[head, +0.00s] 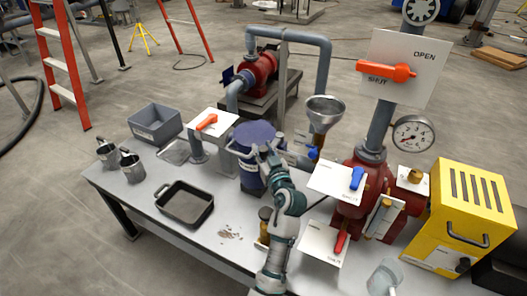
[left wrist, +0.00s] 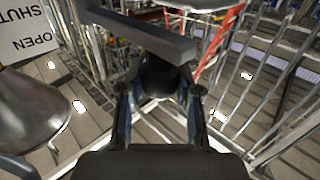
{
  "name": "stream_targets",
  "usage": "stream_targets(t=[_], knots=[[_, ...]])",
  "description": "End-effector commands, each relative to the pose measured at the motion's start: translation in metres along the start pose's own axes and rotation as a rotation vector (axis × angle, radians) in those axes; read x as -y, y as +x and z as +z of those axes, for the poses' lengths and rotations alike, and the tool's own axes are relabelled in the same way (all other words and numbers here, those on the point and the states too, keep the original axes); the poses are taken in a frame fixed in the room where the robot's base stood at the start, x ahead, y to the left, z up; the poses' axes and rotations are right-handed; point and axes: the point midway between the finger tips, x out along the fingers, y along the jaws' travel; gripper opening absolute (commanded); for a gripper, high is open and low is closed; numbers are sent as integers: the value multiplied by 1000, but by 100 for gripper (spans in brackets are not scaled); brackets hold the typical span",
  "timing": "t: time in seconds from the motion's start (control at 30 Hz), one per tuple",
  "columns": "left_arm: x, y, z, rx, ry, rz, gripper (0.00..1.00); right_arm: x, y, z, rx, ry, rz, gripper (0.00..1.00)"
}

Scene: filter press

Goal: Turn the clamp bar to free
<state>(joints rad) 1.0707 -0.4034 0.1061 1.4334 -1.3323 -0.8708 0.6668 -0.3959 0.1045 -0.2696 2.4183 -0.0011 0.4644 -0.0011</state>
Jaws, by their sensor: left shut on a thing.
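The filter vessel is a blue cylinder (head: 250,181) with a dark blue round top (head: 254,134), standing on the bench at mid-picture. My left gripper (head: 262,154) reaches up to the front of its top and covers part of it. In the left wrist view a dark grey clamp bar (left wrist: 150,36) runs slantwise across the top. My left gripper (left wrist: 161,100) has its two fingers on either side of a dark grip piece (left wrist: 161,76) by the bar, and is shut on it. The exact contact is hard to see in the shadow. My right gripper is not in view.
A funnel (head: 325,112) stands close right of the vessel, and shows in the wrist view (left wrist: 35,110). Right are the red pump body (head: 372,190), valve plates and a yellow box (head: 462,210). A black tray (head: 185,203) and metal cups (head: 131,165) lie left.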

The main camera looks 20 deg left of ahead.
Motion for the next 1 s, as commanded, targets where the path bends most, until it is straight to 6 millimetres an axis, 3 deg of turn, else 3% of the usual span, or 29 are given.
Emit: stream_targets(t=[0.43, 0.47, 0.53, 0.87, 1.0], knots=[[-2, -1, 5, 9, 2, 0, 0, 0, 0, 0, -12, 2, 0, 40], [-2, -1, 5, 10, 2, 0, 40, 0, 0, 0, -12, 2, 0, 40], [-2, -1, 5, 9, 2, 0, 58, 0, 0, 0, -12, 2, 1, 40], [0, -2, 1, 3, 1, -2, 59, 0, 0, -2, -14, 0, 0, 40], [0, -17, 2, 2, 1, -2, 59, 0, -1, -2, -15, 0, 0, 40]])
